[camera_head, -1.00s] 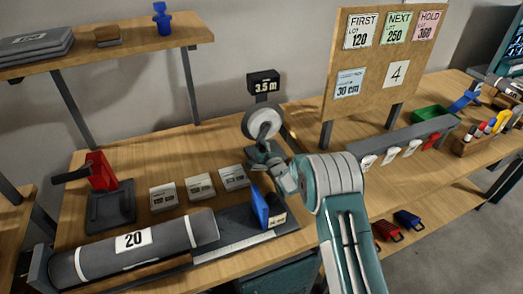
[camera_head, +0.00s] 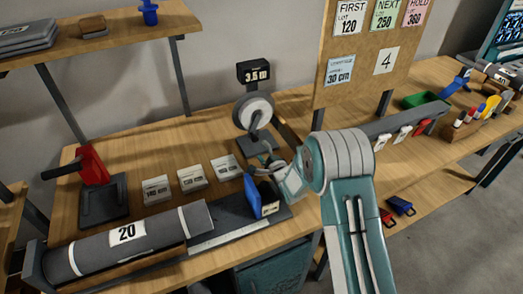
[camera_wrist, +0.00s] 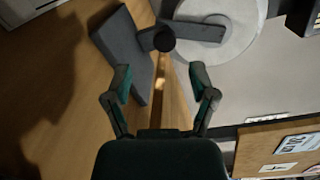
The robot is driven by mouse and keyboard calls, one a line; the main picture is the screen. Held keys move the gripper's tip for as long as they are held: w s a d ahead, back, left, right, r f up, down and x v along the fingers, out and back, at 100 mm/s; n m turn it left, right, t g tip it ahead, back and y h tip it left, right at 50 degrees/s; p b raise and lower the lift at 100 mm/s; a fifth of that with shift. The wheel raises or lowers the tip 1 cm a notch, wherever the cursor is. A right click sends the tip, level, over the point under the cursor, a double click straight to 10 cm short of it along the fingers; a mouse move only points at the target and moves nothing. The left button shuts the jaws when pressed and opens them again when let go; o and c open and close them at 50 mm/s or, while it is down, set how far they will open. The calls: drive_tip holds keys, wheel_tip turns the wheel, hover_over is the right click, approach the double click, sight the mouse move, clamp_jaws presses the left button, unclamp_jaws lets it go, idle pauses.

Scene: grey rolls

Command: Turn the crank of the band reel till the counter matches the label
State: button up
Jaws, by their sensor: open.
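The band reel (camera_head: 253,111) is a pale disc on a dark stand at the back of the bench. Its black counter (camera_head: 253,72) above reads 3.5 m. The dark crank arm with a round knob (camera_wrist: 164,38) crosses the disc in the wrist view. My gripper (camera_wrist: 160,82) is open and empty, its fingertips apart on either side below the knob, not touching it. In the head view my gripper (camera_head: 263,170) is small, in front of the reel's base and behind a blue block. Which label belongs to the reel is not clear.
A grey roll marked 20 (camera_head: 130,235) lies in a tray at front left. The blue block (camera_head: 252,197) stands close to my gripper. Several white labelled boxes (camera_head: 191,177) and a red clamp (camera_head: 92,165) are left. A pegboard (camera_head: 335,95) with cards stands right.

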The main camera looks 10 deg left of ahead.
drive_tip(key=c, duration=0.4)
drive_tip(key=shift+w+d+n, duration=0.25)
drive_tip(key=shift+d+n, duration=0.15)
drive_tip(key=shift+d, duration=0.35)
drive_tip(key=c, duration=0.5)
drive_tip(key=d+n, duration=0.1)
drive_tip(key=d, duration=0.2)
drive_tip(key=d+n+y, duration=0.1)
drive_tip(key=d+n, duration=0.1)
drive_tip(key=d+n+g+y, duration=0.1)
drive_tip(key=d, duration=0.2)
drive_tip(key=shift+w+d+r+n, duration=0.2)
drive_tip(key=shift+d+r+n, duration=0.05)
drive_tip(key=shift+d+n, duration=0.15)
clamp_jaws()
drive_tip(key=x, duration=0.9)
drive_tip(key=shift+w+a, duration=0.1)
drive_tip(key=shift+a, duration=0.2)
drive_tip(key=a, duration=0.1)
drive_tip(key=s+a, duration=0.1)
drive_tip(key=a, duration=0.1)
drive_tip(key=shift+s+a+f, duration=0.1)
drive_tip(key=shift+s+a, duration=0.05)
drive_tip(key=shift+s, duration=0.05)
drive_tip(key=shift+s+a, duration=0.15)
drive_tip(key=shift+a, duration=0.1)
